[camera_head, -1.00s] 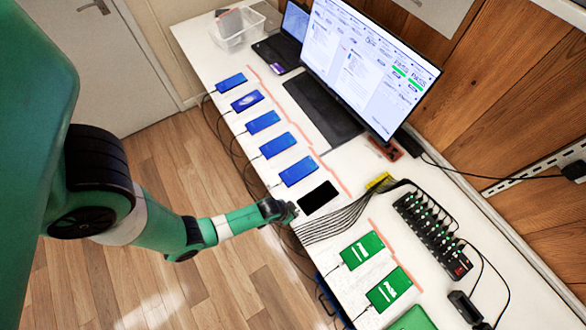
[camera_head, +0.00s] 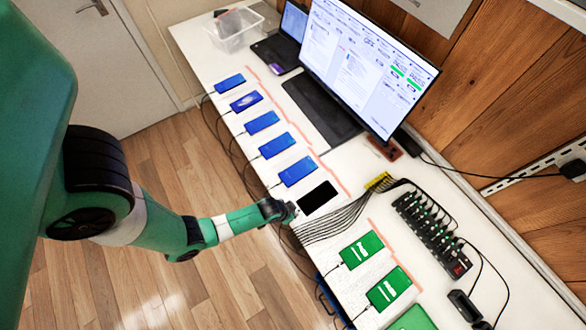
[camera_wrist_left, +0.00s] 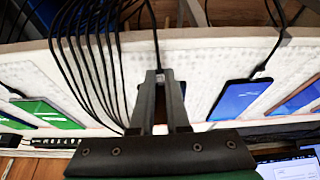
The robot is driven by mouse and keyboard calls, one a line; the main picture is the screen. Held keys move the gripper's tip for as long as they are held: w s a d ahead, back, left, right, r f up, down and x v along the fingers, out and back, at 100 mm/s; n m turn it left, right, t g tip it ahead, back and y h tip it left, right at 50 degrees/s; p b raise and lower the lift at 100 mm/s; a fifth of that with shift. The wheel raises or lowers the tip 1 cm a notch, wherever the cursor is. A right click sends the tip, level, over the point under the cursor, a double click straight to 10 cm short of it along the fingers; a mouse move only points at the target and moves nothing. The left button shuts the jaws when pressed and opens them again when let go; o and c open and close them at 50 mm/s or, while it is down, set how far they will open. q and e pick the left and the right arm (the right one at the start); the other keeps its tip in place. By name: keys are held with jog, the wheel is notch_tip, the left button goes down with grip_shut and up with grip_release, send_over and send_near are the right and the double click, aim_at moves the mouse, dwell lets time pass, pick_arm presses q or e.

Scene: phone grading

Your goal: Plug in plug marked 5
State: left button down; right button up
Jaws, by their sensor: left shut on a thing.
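My left gripper (camera_head: 291,211) is at the table's front edge, beside the near end of a phone with a dark screen (camera_head: 317,199). In the left wrist view its fingers (camera_wrist_left: 161,76) are closed around the end of a black cable (camera_wrist_left: 152,32) that runs up past the table edge. The plug is mostly hidden between the fingertips, and no number 5 can be read. Whether the plug tip touches the phone's port cannot be told. The dark phone is largely hidden behind the fingers in the wrist view. My right gripper is not in view.
Several blue-screen phones (camera_head: 298,171) with cables lie in a row up the white table (camera_head: 203,46). Green-screen phones (camera_head: 361,249) lie below. A bundle of black cables (camera_head: 345,219) passes close to my gripper, leading to a yellow clip (camera_head: 380,182). A black power strip (camera_head: 432,235) lies behind.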

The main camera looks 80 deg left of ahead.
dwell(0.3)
pick_arm(q)
jog(key=c, duration=0.8)
grip_release()
jog(key=p+v, duration=0.3)
jog(key=w+p+v, duration=0.1)
jog(key=p+v, duration=0.1)
jog(key=shift+a+r, duration=0.25)
